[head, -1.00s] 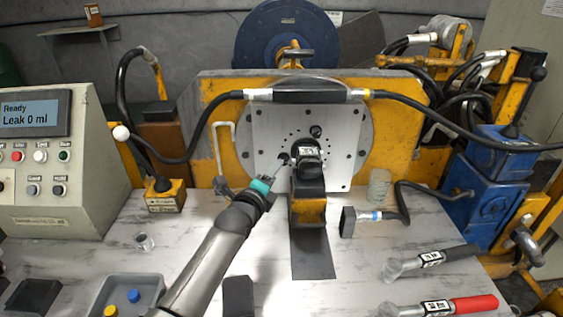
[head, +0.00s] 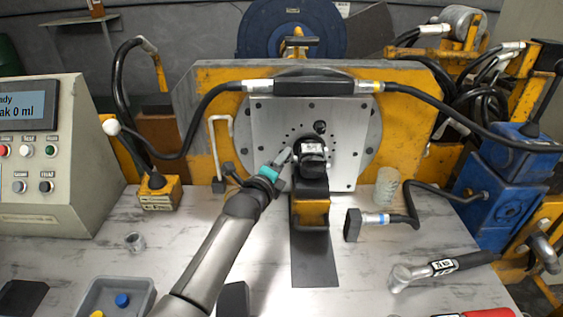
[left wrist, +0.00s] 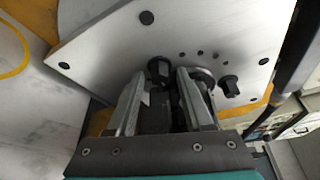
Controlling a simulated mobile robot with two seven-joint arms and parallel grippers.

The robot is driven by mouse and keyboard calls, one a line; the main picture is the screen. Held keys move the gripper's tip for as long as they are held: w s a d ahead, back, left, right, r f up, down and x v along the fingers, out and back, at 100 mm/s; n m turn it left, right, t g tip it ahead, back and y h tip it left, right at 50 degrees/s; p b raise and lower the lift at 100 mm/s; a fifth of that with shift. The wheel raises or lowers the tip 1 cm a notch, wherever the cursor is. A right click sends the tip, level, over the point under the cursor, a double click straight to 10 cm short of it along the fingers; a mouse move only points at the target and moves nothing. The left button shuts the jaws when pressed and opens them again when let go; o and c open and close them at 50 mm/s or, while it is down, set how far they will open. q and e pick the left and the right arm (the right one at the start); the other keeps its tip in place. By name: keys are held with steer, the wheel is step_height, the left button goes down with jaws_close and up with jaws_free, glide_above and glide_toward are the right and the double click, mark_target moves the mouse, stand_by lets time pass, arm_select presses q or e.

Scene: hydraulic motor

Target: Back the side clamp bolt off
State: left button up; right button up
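The black motor (head: 313,160) sits at the middle of the pale drilled plate (head: 268,120), above a yellow and black support (head: 310,212). My left gripper (head: 284,160) is at the motor's left side, with its fingers toward the plate. In the left wrist view its two fingers (left wrist: 163,90) stand apart, and I see nothing clamped between them. A dark round bolt-like head (left wrist: 158,69) shows between the fingertips; I cannot tell whether it is the side clamp bolt or whether they touch it. In the head view the gripper covers that spot. My right gripper is not in view.
A black hose (head: 215,108) arches over the plate. A torque wrench (head: 440,268) lies front right, and a grey tray (head: 118,291) front left. The control panel (head: 45,155) is at left.

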arm_select(q)
jaws_close()
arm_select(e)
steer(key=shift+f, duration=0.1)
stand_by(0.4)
arm_select(q)
steer(key=shift+f+n+t+h+b, duration=0.2)
steer(key=shift+n+t+b, duration=0.4)
steer(key=shift+n+b, duration=0.8)
steer(key=shift+f+n+t+h+b, duration=0.15)
steer(key=shift+n+t+b, duration=0.5)
steer(key=shift+n, duration=1.35)
steer(key=shift+f+n+t+h+b, duration=0.1)
steer(key=shift+n+t+h+b, duration=0.3)
steer(key=shift+n+b, duration=1)
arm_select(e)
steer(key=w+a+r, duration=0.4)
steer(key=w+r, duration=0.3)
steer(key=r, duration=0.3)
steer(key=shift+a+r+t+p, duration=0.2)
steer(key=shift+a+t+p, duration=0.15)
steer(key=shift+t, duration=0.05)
arm_select(q)
steer(key=shift+n+y, duration=0.3)
steer(key=shift+y, duration=0.05)
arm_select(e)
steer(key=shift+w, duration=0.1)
